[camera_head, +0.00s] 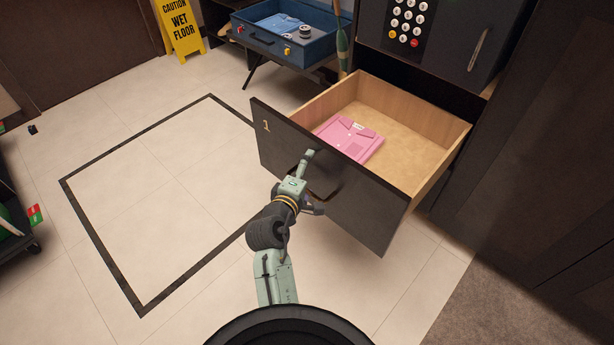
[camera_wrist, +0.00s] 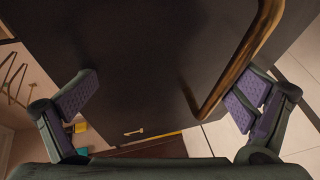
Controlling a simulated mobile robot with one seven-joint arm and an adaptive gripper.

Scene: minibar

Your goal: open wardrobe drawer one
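The dark drawer front marked 1 (camera_head: 360,205) is pulled far out in the head view, and its light wooden inside (camera_head: 420,135) is exposed. A folded pink shirt (camera_head: 348,140) lies in the drawer. My gripper (camera_head: 312,181) is at the drawer front, by the handle (camera_head: 328,194). In the wrist view my gripper (camera_wrist: 165,100) has its two purple-padded fingers spread wide. The brass-brown handle (camera_wrist: 240,65) runs beside the right finger, and nothing fills the space between the pads. Whether that finger touches the handle I cannot tell.
A safe with a keypad (camera_head: 405,22) stands above the drawer. A blue open case (camera_head: 285,42) on a stand and a yellow wet-floor sign (camera_head: 180,28) are at the back. The tiled floor left of the drawer (camera_head: 150,190) is clear. Dark wardrobe panels (camera_head: 535,140) stand at right.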

